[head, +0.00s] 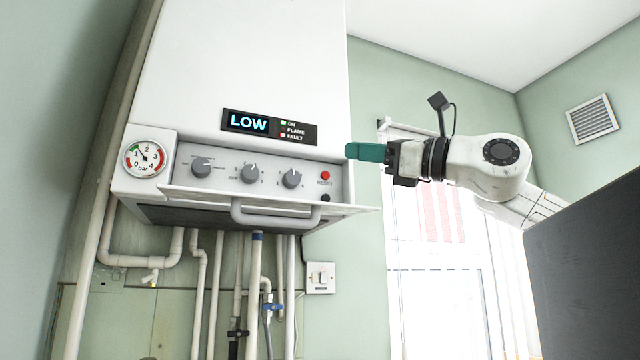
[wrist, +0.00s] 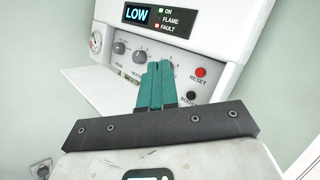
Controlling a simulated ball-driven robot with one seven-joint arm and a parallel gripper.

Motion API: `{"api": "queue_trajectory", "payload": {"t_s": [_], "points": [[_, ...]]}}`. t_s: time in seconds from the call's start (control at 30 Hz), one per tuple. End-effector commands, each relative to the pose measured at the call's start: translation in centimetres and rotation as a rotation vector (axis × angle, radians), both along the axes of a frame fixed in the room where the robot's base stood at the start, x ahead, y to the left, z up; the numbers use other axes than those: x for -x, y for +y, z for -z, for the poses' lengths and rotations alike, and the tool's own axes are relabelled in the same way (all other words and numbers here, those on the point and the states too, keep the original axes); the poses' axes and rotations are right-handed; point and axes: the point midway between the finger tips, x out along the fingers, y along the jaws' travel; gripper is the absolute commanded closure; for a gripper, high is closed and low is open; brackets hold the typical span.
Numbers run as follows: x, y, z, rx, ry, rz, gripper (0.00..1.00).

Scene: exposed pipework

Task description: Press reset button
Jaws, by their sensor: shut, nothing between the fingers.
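The red reset button (head: 325,175) is on the right end of the boiler's control panel (head: 225,172). In the wrist view the red button (wrist: 201,72) has the label RESET below it. A dark button (wrist: 188,96) labelled BOOST, partly hidden, sits below it. My gripper (head: 350,151) has teal fingers, shut and empty, pointing left, up and to the right of the button in the head view. In the wrist view my gripper's fingertips (wrist: 160,64) are left of the red button and overlap the panel. I cannot tell their distance from the panel.
The display (head: 268,126) reads LOW, with a red FAULT light. A fold-down flap (head: 268,199) with a handle juts out below the panel. A gauge (head: 146,158) and three grey knobs lie left. Pipes (head: 216,290) run below. Open room lies before the window (head: 435,230).

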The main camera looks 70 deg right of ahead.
Motion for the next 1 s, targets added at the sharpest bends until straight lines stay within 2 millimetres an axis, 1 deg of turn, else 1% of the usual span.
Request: {"api": "queue_trajectory", "payload": {"t_s": [0.37,0.53,0.67,1.0], "points": [[0.0,0.0,0.0,0.002,0.003,0.002,1.0],[-0.4,-0.4,-0.2,0.0,0.003,0.001,1.0],[-1.2,-1.3,-0.3,0.001,0.003,-0.001,1.0],[-4.2,-4.7,-0.3,0.0,0.003,0.001,1.0]]}}
